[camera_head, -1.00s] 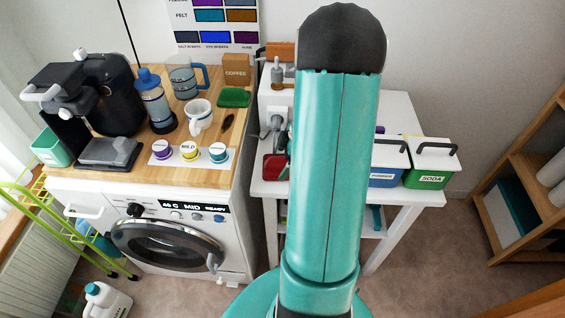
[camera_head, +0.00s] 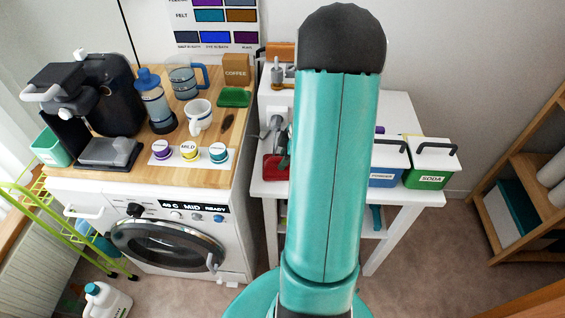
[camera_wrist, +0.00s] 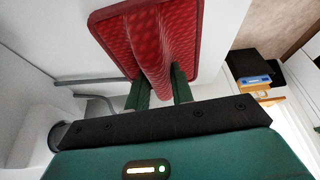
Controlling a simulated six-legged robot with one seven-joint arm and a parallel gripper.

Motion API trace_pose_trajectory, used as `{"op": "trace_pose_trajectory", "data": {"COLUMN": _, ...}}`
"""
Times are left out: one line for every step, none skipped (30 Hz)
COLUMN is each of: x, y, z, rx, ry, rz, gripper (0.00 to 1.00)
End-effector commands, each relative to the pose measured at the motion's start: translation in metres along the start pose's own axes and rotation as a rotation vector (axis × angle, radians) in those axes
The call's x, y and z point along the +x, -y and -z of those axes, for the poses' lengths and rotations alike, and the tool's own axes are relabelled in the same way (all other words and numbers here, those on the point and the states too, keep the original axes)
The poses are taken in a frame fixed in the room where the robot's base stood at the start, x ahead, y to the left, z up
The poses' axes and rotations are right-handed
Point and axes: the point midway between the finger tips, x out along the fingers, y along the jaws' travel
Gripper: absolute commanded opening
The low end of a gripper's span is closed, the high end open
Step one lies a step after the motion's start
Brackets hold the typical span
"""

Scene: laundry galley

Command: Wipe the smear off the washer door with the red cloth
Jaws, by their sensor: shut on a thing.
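The red cloth (camera_wrist: 165,38) fills the top middle of the wrist view, with a raised fold in it. My gripper (camera_wrist: 158,90) has its dark green fingers on both sides of this fold, shut on it. In the head view the cloth (camera_head: 271,168) shows as a red patch at the left of the white side table, partly behind my arm. My gripper is mostly hidden there. The washer door (camera_head: 168,246), round with a dark rim and glass, is closed at the lower left, away from the cloth. I cannot make out the smear on it.
A grey tap-like fixture (camera_head: 272,128) stands close behind the cloth. A blue bin (camera_head: 386,165) and a green SODA bin (camera_head: 430,166) stand on the side table (camera_head: 413,197). A jug (camera_head: 106,301) stands on the floor.

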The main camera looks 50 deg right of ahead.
Motion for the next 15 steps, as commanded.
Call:
{"op": "trace_pose_trajectory", "data": {"x": -0.001, "y": 0.000, "z": 0.000, "rx": 0.000, "ry": 0.000, "rz": -0.001, "gripper": 0.00}}
{"op": "trace_pose_trajectory", "data": {"x": -0.002, "y": 0.000, "z": 0.001, "rx": 0.000, "ry": 0.000, "rz": -0.001, "gripper": 0.00}}
{"op": "trace_pose_trajectory", "data": {"x": -0.003, "y": 0.000, "z": 0.001, "rx": -0.001, "ry": 0.000, "rz": -0.002, "gripper": 0.00}}
{"op": "trace_pose_trajectory", "data": {"x": -0.004, "y": -0.001, "z": 0.002, "rx": -0.001, "ry": 0.000, "rz": -0.002, "gripper": 0.00}}
{"op": "trace_pose_trajectory", "data": {"x": -0.005, "y": -0.001, "z": 0.002, "rx": -0.001, "ry": 0.000, "rz": -0.002, "gripper": 0.00}}
{"op": "trace_pose_trajectory", "data": {"x": -0.007, "y": -0.001, "z": 0.003, "rx": -0.001, "ry": 0.000, "rz": -0.002, "gripper": 0.00}}
{"op": "trace_pose_trajectory", "data": {"x": -0.009, "y": -0.001, "z": 0.004, "rx": -0.001, "ry": 0.000, "rz": -0.002, "gripper": 0.00}}
{"op": "trace_pose_trajectory", "data": {"x": -0.010, "y": 0.000, "z": 0.004, "rx": -0.001, "ry": 0.000, "rz": -0.001, "gripper": 0.00}}
{"op": "trace_pose_trajectory", "data": {"x": -0.012, "y": 0.000, "z": 0.005, "rx": -0.001, "ry": 0.000, "rz": -0.001, "gripper": 0.00}}
{"op": "trace_pose_trajectory", "data": {"x": -0.014, "y": 0.000, "z": 0.006, "rx": -0.001, "ry": 0.000, "rz": -0.001, "gripper": 0.00}}
{"op": "trace_pose_trajectory", "data": {"x": -0.015, "y": 0.000, "z": 0.006, "rx": -0.001, "ry": 0.000, "rz": -0.001, "gripper": 0.00}}
{"op": "trace_pose_trajectory", "data": {"x": -0.018, "y": -0.001, "z": 0.007, "rx": -0.001, "ry": 0.000, "rz": -0.002, "gripper": 0.00}}
{"op": "trace_pose_trajectory", "data": {"x": -0.019, "y": -0.001, "z": 0.008, "rx": -0.001, "ry": 0.001, "rz": -0.002, "gripper": 0.00}}
{"op": "trace_pose_trajectory", "data": {"x": -0.021, "y": -0.001, "z": 0.009, "rx": -0.002, "ry": 0.001, "rz": -0.002, "gripper": 0.00}}
{"op": "trace_pose_trajectory", "data": {"x": -0.022, "y": 0.000, "z": 0.009, "rx": -0.002, "ry": 0.001, "rz": -0.002, "gripper": 0.00}}
